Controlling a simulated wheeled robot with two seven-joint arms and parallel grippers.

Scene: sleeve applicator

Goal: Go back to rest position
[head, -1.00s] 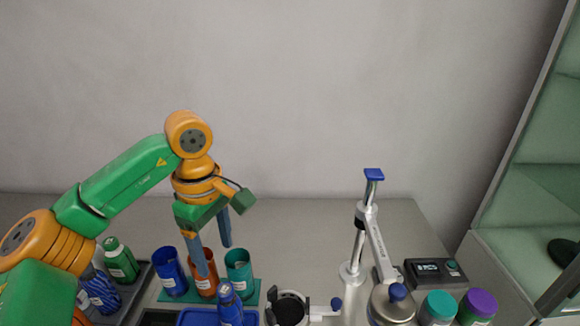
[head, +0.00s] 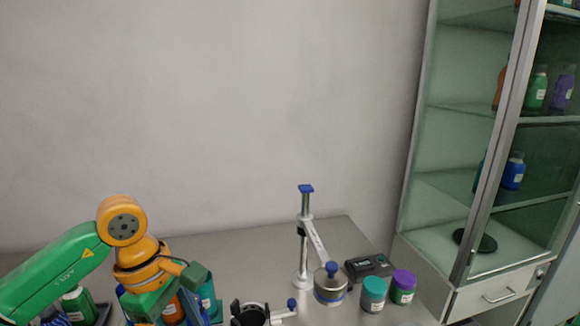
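My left arm comes in from the left with green and orange links. Its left gripper (head: 165,310) points down at the lower left, in front of the cups on the table, and its fingertips are partly cut off by the lower picture edge. The fingers look apart, with an orange cup (head: 173,309) showing between them. I see nothing held in it. A teal cup (head: 207,296) stands just right of the gripper. My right gripper is not in view.
A metal stand (head: 303,245), a round metal pot (head: 330,286), a dark device (head: 369,267) and teal- and purple-lidded jars (head: 373,293) are on the table (head: 240,255). A black ring holder (head: 250,315) is at the front. A glass cabinet (head: 487,200) stands at the right.

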